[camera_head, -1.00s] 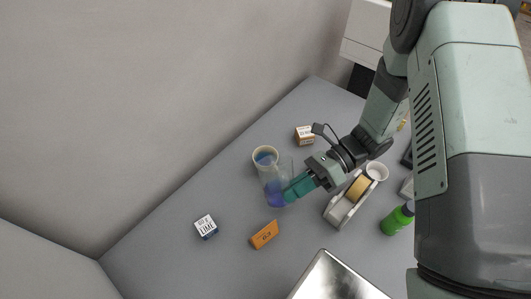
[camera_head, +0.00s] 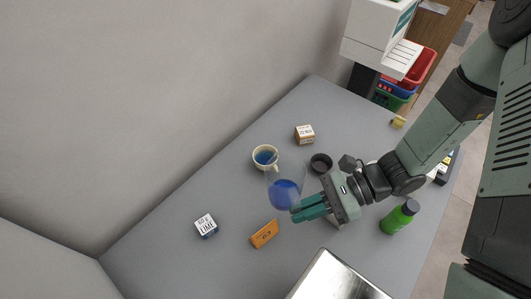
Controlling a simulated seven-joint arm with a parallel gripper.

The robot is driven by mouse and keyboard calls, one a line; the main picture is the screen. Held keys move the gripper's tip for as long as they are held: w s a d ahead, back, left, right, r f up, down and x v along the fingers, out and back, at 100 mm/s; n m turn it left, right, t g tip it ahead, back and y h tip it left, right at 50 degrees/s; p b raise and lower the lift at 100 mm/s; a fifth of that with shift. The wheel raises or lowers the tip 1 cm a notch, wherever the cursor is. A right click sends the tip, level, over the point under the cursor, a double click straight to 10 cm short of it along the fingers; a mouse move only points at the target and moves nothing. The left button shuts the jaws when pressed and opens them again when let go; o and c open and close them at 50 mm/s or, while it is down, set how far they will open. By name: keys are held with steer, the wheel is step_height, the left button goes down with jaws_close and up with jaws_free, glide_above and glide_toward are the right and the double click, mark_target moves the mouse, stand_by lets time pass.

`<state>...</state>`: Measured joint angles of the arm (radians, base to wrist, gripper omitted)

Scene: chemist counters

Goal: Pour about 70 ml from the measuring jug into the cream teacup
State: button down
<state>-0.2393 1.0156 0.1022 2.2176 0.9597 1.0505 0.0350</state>
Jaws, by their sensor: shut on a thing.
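The cream teacup (camera_head: 256,164) stands on the grey counter with blue liquid inside. My gripper (camera_head: 298,208) is shut on the clear measuring jug (camera_head: 273,181), which holds blue liquid in its lower part. The jug is just below and right of the teacup in the picture, with its upper end close to the cup's rim. I cannot tell whether they touch, how far the jug is tilted, or whether liquid is flowing.
A LIME box (camera_head: 206,226) and an orange box (camera_head: 264,234) lie at the lower left. A small brown-and-white box (camera_head: 304,135) and a dark round container (camera_head: 321,163) are beyond. A green bottle (camera_head: 399,217) stands right; a metal tray (camera_head: 335,278) is in front.

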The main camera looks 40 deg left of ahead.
steer(key=shift+s+d+f+n+y, duration=0.2)
steer(key=shift+d+n+y, duration=0.1)
steer(key=shift+n+y, duration=0.15)
